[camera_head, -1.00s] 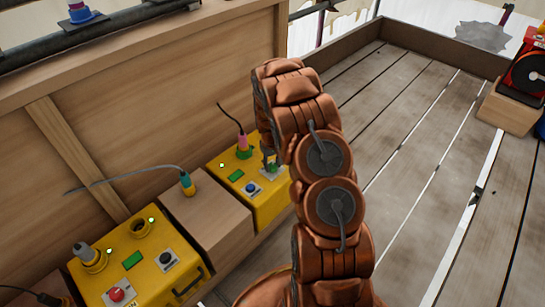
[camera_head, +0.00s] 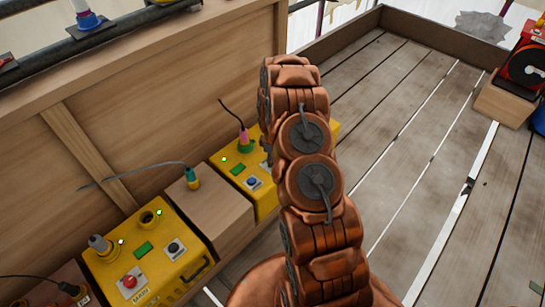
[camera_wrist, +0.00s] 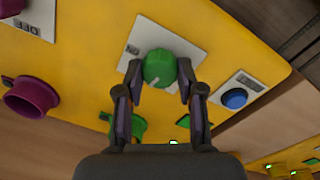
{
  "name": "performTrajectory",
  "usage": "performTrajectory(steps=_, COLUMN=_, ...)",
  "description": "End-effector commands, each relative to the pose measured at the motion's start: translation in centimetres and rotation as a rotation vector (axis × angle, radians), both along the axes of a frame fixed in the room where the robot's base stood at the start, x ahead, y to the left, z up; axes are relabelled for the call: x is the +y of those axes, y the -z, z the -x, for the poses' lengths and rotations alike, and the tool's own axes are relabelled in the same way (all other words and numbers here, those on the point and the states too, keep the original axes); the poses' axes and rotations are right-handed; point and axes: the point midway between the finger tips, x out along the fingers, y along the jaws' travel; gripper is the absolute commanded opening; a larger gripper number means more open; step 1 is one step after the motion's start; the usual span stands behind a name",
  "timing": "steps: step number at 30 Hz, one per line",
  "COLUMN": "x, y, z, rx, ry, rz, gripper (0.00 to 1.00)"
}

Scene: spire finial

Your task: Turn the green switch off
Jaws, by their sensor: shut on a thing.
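The green switch (camera_wrist: 159,68) is a round knob on a white label plate (camera_wrist: 178,43), on a yellow box, in the wrist view. A pale pointer mark shows on its lower edge.
A blue button (camera_wrist: 234,98) sits right of the switch and a magenta knob (camera_wrist: 30,15) to its left. In the head view, a pink and green plug (camera_head: 243,138) stands on the box. A nearer yellow box (camera_head: 170,270) has a red knob (camera_head: 129,281).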

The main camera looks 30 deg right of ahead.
Motion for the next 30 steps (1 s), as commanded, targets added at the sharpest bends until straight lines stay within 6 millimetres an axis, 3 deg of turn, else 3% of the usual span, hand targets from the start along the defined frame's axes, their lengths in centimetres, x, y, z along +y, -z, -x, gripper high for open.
performTrajectory(steps=10, x=0.13, y=-0.07, z=-0.14, rx=-0.003, ry=-0.137, rz=0.000, gripper=0.03)
performTrajectory(steps=26, x=0.12, y=-0.08, z=-0.15, rx=-0.003, ry=-0.161, rz=0.001, gripper=0.03)
performTrajectory(steps=27, x=0.12, y=-0.08, z=-0.15, rx=-0.003, ry=-0.160, rz=0.001, gripper=0.39)
performTrajectory(steps=30, x=0.07, y=-0.06, z=-0.10, rx=-0.003, ry=-0.159, rz=0.000, gripper=0.50)
